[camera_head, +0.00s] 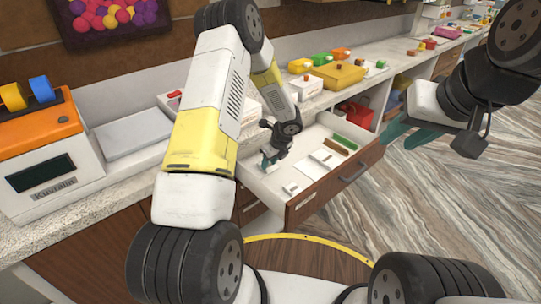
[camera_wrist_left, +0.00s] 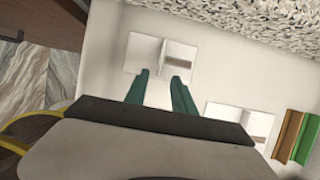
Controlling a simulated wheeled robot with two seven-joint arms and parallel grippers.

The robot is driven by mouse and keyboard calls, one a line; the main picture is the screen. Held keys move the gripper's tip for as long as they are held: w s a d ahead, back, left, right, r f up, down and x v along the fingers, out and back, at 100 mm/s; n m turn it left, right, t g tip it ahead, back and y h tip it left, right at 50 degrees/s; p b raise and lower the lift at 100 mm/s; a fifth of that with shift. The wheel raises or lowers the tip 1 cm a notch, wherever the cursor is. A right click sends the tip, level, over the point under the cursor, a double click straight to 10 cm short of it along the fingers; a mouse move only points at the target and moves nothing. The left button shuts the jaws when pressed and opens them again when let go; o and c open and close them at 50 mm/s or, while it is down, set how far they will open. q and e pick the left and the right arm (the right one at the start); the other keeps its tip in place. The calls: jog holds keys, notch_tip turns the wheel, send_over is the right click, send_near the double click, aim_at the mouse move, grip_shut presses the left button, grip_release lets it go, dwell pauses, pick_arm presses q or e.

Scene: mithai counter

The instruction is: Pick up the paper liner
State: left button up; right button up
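My left gripper (camera_head: 268,161) is lowered into the open drawer (camera_head: 308,200), and in the left wrist view its two teal fingers (camera_wrist_left: 159,76) are apart with nothing visibly held. Just beyond the fingertips lies a flat white piece with a raised white part and a brownish strip (camera_wrist_left: 180,59). A similar white piece (camera_wrist_left: 235,122) lies to the right, beside the brown and green strips; the head view shows it too (camera_head: 326,157). Both look like candidates for the paper liner; I cannot tell which is it. My right gripper (camera_head: 412,136) is open and empty over the floor at the right.
The drawer's wooden front (camera_head: 345,179) stands out from the counter. Brown (camera_wrist_left: 291,135) and green (camera_wrist_left: 307,140) strips lie inside it. A scale (camera_head: 48,165), a grey tray (camera_head: 125,137) and yellow boxes (camera_head: 332,76) stand on the counter. Between the white pieces, the drawer floor is bare.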

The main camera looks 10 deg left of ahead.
aim_at(259, 173)
pick_arm(q)
jog(key=x, duration=0.4)
jog(key=shift+a+f, duration=0.1)
jog(key=shift+a, duration=0.1)
grip_shut()
